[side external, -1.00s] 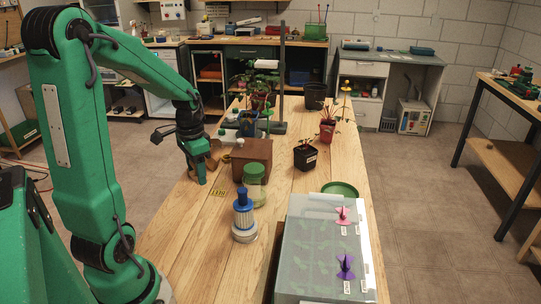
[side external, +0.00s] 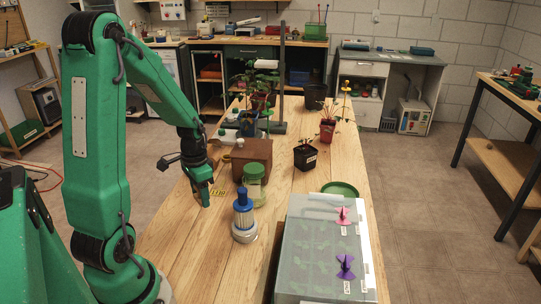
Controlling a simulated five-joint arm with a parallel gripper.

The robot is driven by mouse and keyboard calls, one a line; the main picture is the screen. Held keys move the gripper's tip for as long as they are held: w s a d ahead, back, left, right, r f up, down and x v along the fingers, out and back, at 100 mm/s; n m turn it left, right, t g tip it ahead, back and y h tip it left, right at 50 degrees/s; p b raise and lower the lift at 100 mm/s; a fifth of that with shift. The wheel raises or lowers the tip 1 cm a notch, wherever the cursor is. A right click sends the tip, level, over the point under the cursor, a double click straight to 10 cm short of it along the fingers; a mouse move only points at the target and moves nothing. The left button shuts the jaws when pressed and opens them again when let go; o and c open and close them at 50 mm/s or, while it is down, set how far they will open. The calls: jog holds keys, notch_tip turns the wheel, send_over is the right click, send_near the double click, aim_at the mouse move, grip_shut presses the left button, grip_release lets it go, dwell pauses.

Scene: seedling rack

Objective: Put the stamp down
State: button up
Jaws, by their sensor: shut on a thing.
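My gripper (side external: 203,196) points down over the left part of the wooden table (side external: 190,249), left of the green-lidded jar. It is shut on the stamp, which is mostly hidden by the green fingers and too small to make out. The fingertips are close to the tabletop; I cannot tell whether the stamp touches it. A small yellow marking (side external: 218,191) lies on the table just right of the fingertips.
A clear jar with a green lid (side external: 254,170), a blue-topped white device (side external: 243,215) and a brown wooden box (side external: 250,152) stand to the right. A lidded seedling tray (side external: 318,262) is at front right. Potted plants (side external: 305,155) stand farther back. Bare table lies in front of my gripper.

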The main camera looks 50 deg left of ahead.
aim_at(204, 214)
jog(key=shift+f, duration=0.2)
jog(key=shift+f, duration=2.05)
jog(key=shift+f, duration=0.15)
jog(key=o, duration=1)
jog(key=shift+c, duration=0.2)
jog(key=shift+r, duration=6.15)
jog(key=shift+d, duration=0.1)
